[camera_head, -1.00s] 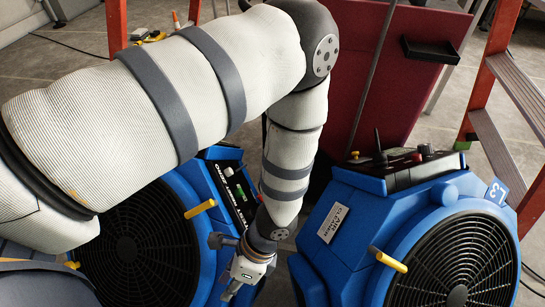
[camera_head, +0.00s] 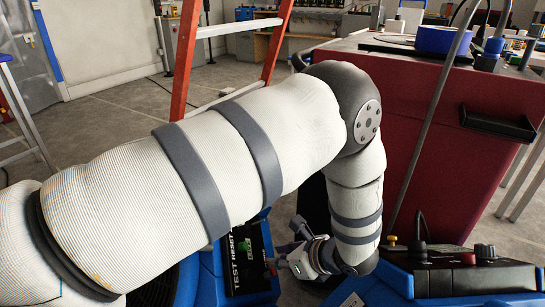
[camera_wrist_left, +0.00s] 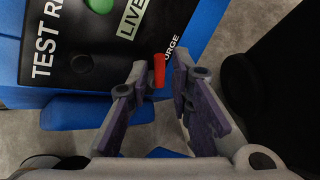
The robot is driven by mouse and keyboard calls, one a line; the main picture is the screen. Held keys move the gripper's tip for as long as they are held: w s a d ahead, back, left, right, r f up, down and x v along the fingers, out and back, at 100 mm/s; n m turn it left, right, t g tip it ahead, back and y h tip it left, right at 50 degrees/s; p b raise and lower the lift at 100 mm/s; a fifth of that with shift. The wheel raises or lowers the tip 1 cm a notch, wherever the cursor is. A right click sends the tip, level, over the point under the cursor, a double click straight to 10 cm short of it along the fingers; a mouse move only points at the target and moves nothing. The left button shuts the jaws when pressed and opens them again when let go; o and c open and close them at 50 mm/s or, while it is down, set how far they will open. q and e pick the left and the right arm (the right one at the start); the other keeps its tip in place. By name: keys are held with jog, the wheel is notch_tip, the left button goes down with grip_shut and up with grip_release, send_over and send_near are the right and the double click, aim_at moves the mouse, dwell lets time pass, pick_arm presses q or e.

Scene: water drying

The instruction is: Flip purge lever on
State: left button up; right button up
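The purge lever is a small red stub (camera_wrist_left: 159,72) beside a partly covered "PURGE" label on the black panel (camera_wrist_left: 105,65) of a blue machine. In the head view its red tip (camera_head: 271,266) shows small beside the panel (camera_head: 245,260). My left gripper (camera_head: 284,258) is at the panel's right edge. In the left wrist view its two fingers (camera_wrist_left: 160,64) are apart, with the red lever appearing between their tips. I cannot tell whether either finger touches it. My right gripper is not in view.
The panel has a green button (camera_wrist_left: 82,64) and "TEST", "RESET" and "LIVE" lettering. A second blue machine (camera_head: 455,285) with knobs stands at right. A red cabinet (camera_head: 425,130) stands behind my arm. A red ladder (camera_head: 275,50) is at the back.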

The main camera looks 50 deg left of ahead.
pick_arm(q)
jog(key=x, duration=0.4)
jog(key=shift+a+f+b, duration=0.2)
jog(key=shift+f+b, duration=0.1)
jog(key=shift+b, duration=0.05)
grip_shut()
jog(key=shift+w+a+f+m+h+p, duration=0.1)
jog(key=shift+w+m+h+p, duration=0.15)
jog(key=shift+m+h, duration=0.2)
jog(key=shift+w+a+m+h+p, duration=0.15)
jog(key=shift+m+h+p, duration=0.1)
jog(key=shift+m+h, duration=0.15)
grip_release()
